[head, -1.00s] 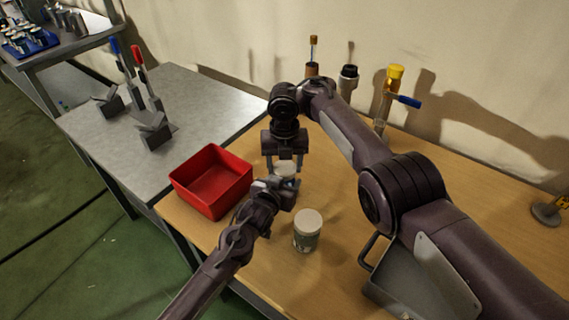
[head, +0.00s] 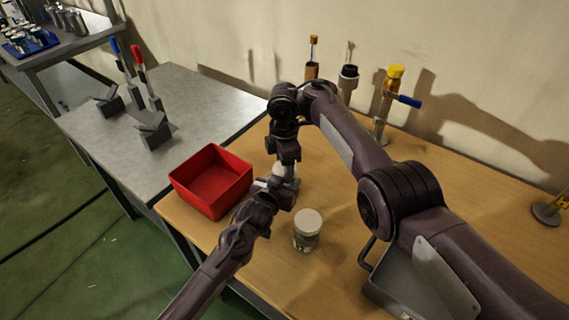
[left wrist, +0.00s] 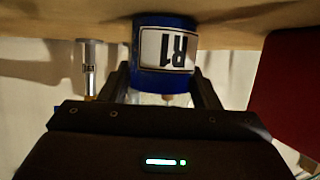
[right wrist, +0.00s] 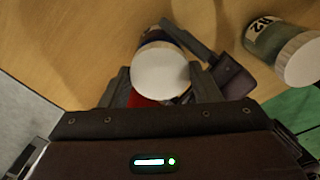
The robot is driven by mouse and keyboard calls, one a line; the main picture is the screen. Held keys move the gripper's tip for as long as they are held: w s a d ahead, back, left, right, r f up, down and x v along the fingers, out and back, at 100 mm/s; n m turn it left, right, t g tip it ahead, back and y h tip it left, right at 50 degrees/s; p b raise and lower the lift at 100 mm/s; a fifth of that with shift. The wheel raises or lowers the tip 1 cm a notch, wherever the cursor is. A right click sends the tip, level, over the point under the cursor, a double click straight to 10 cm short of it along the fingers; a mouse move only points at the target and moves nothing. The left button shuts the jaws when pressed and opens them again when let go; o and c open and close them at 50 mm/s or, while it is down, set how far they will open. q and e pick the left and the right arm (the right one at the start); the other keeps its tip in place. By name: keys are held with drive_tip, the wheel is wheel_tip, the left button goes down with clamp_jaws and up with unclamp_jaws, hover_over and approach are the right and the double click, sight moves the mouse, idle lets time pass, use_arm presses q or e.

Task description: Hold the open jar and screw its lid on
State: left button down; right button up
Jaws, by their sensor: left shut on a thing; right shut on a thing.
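The jar (left wrist: 150,77), blue with a white R1 label, is upright at the table, though the left wrist view shows it upside down. My left gripper (head: 281,185) is shut around its side. The white lid (right wrist: 160,74) covers the jar's mouth in the right wrist view, with a bit of the jar's blue side (right wrist: 153,37) showing behind it. My right gripper (head: 284,164) points down from above and is shut on the lid. In the head view the grippers hide most of jar and lid. I cannot tell how tightly the lid sits.
A second jar (head: 307,239), white-lidded and labelled R2, stands close in front on the right. A red bin (head: 211,188) is just left of the grippers. Tools in stands, including a yellow-capped one (head: 394,75), line the back wall. The wooden table's right middle is fairly clear.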

drive_tip(key=o, duration=1.1)
drive_tip(key=shift+r, duration=0.1)
drive_tip(key=shift+r, duration=2.2)
drive_tip(key=shift+c, duration=0.3)
